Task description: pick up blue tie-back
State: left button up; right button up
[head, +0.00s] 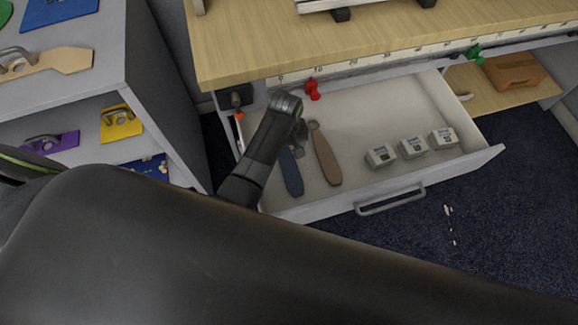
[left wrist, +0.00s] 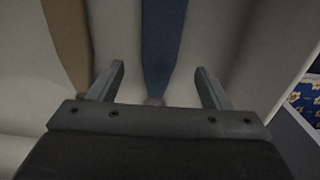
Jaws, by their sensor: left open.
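The blue tie-back (head: 291,174) lies flat in the open drawer, towards its left side. Its upper end is hidden behind my left gripper (head: 299,131) in the head view. In the left wrist view the blue tie-back (left wrist: 163,40) runs between the two spread fingers of my left gripper (left wrist: 159,80). The fingers are open and do not visibly touch it. My right gripper is not in view.
A brown tie-back (head: 325,158) lies close to the right of the blue one. Several small white boxes (head: 413,148) stand at the drawer's right. The wooden tabletop (head: 370,40) overhangs the drawer (head: 400,99). A grey shelf unit (head: 160,80) stands to the left.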

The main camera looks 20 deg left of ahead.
aim_at(287, 160)
pick_arm(q)
notch_tip(287, 160, down, 5)
jog(key=shift+s+d+r+b, duration=0.1)
jog(key=shift+b, duration=0.3)
jog(key=shift+c, duration=0.3)
jog(key=c, duration=1)
jog(key=shift+r, duration=0.3)
notch_tip(287, 160, up, 9)
jog(key=shift+r+p, duration=0.2)
jog(key=shift+p, duration=0.75)
